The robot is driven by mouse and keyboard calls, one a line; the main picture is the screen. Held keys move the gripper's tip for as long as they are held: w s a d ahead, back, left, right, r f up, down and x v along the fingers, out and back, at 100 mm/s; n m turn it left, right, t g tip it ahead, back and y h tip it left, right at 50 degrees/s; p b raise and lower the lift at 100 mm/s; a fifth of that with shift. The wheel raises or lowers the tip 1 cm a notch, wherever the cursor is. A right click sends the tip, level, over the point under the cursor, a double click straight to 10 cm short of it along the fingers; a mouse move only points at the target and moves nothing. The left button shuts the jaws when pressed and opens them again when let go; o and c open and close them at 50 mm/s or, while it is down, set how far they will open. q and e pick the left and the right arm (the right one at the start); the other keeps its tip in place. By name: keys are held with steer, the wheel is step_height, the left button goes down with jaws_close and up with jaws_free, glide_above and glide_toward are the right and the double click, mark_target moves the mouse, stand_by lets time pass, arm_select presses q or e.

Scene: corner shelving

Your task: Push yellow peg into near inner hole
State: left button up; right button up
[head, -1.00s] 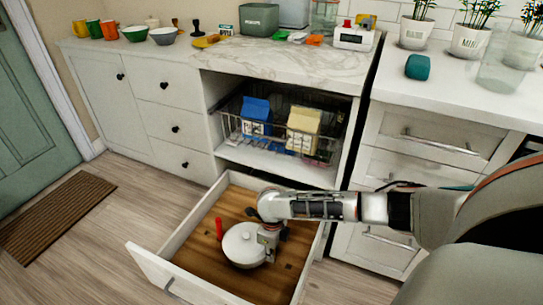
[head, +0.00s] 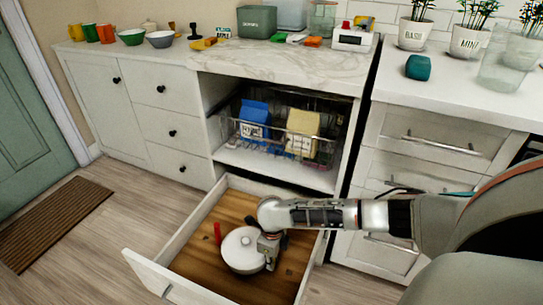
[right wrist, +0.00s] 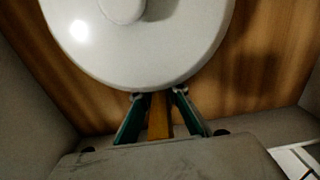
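A red peg (head: 217,233) stands upright in the open drawer, left of a white round lidded pot (head: 240,250). My right gripper (head: 267,250) reaches down at the pot's right side; its fingertips are hidden in the head view. In the right wrist view, two green fingers (right wrist: 160,105) stand apart beside the pot's rim (right wrist: 150,78). A yellowish strip, perhaps the yellow peg (right wrist: 159,118), shows between them; whether they touch it is unclear. No hole beneath it can be seen. My left gripper is out of view.
Above is a shelf with a wire basket (head: 235,132) holding a blue carton (head: 255,117) and a cream carton (head: 302,132).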

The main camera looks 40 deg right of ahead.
steer(key=o, duration=0.4)
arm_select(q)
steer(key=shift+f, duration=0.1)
arm_select(e)
steer(key=shift+o, duration=0.2)
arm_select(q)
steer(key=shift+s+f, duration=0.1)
arm_select(e)
steer(key=shift+r, duration=0.2)
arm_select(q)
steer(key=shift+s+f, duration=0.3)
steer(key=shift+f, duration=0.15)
arm_select(e)
step_height(320, 180, up, 7)
steer(key=shift+s, duration=0.15)
steer(key=shift+r, duration=0.1)
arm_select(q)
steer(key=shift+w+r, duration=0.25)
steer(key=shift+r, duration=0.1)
